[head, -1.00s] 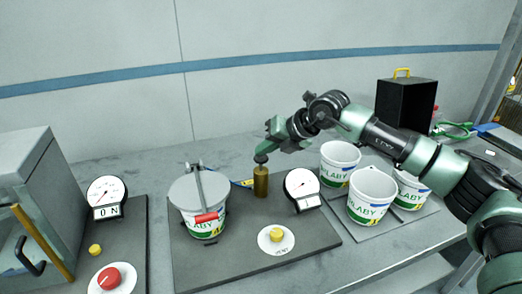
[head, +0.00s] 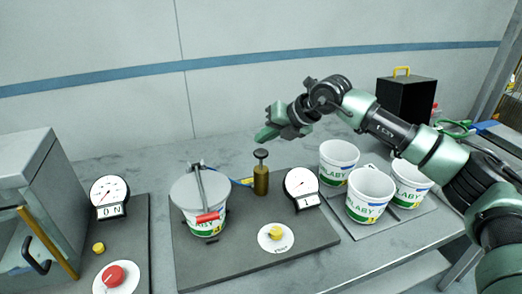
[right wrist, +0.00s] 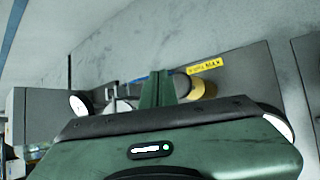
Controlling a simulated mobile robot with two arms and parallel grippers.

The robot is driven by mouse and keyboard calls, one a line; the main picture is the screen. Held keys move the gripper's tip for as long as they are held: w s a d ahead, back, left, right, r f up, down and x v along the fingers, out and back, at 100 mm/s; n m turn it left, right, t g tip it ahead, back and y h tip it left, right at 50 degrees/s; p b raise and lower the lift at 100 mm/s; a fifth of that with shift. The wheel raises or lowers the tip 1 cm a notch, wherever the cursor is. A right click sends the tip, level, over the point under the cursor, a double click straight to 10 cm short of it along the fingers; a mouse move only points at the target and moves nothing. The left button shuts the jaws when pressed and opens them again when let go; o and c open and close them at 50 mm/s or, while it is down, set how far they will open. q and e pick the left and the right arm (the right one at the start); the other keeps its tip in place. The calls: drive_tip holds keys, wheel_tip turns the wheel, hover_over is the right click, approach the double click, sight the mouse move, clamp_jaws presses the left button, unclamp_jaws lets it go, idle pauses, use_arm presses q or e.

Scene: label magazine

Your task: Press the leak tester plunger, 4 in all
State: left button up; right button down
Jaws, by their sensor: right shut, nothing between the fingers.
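The leak tester plunger (head: 261,154) is a dark knob on a thin rod, standing raised out of a brass cylinder (head: 261,181). The cylinder is on a dark plate, between a lidded white tub (head: 205,222) and a round gauge (head: 301,182). The gauge's small window shows what looks like a 1. My right gripper (head: 264,138) is shut and empty, a little above the knob and apart from it. In the right wrist view its fingers (right wrist: 157,88) are together beside the brass cylinder (right wrist: 202,88). My left gripper is not in view.
A yellow button (head: 277,232) is at the plate's front. Several open white tubs (head: 369,190) stand at the right. A grey machine (head: 40,190), an "ON" gauge (head: 109,191) and a red knob (head: 113,276) are at the left. A black box (head: 406,98) stands behind.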

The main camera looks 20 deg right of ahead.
sight(264, 153)
drive_tip(key=shift+r+p, duration=0.85)
drive_tip(key=shift+r, duration=1.15)
idle(0.9)
